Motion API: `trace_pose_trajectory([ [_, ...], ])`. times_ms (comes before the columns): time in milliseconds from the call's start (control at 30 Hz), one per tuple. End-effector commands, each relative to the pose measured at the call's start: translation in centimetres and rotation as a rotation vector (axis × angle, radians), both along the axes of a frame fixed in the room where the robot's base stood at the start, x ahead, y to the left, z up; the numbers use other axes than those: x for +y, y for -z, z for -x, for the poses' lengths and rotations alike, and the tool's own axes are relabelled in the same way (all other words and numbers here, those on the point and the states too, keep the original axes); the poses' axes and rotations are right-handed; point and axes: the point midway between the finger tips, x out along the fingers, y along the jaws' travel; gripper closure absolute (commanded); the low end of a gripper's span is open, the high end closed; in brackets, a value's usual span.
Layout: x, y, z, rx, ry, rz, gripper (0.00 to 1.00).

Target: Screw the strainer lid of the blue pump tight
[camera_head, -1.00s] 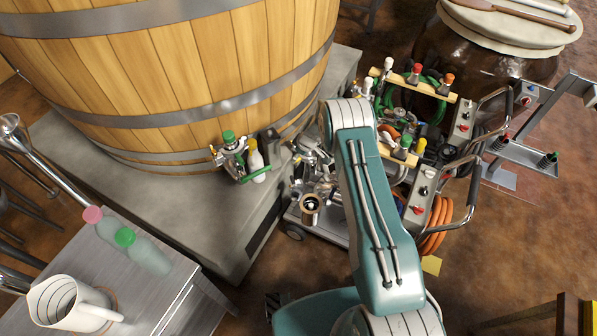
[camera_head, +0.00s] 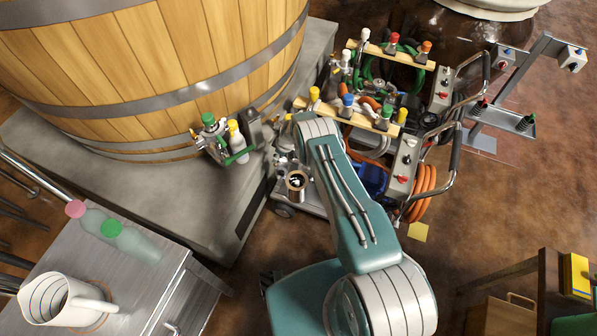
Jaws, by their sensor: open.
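A blue part (camera_head: 372,178), probably the body of the blue pump, shows low on the wheeled trolley just right of my arm. A metal cup with a dark open mouth (camera_head: 297,183) stands at the trolley's left end; I cannot tell whether it is the strainer. I cannot make out the strainer lid. My teal arm reaches up from the bottom and covers part of the trolley. My gripper is hidden beyond the arm's upper bend, so its relation to the pump cannot be seen.
The trolley carries capped valves, wooden bars, orange hose (camera_head: 421,190) and a curved handle (camera_head: 457,150). A wooden vat (camera_head: 150,65) on a stone plinth (camera_head: 215,210) stands left. A metal table (camera_head: 140,275) holds bottles and a jug (camera_head: 60,300).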

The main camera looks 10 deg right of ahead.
Motion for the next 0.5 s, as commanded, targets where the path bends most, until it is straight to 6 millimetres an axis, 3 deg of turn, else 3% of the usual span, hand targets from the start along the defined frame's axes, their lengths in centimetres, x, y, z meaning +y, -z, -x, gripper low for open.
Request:
trace_pose_trajectory([
  [500, 0.6, 2.1, -0.3, 0.001, -0.001, 0.0, 0.43],
])
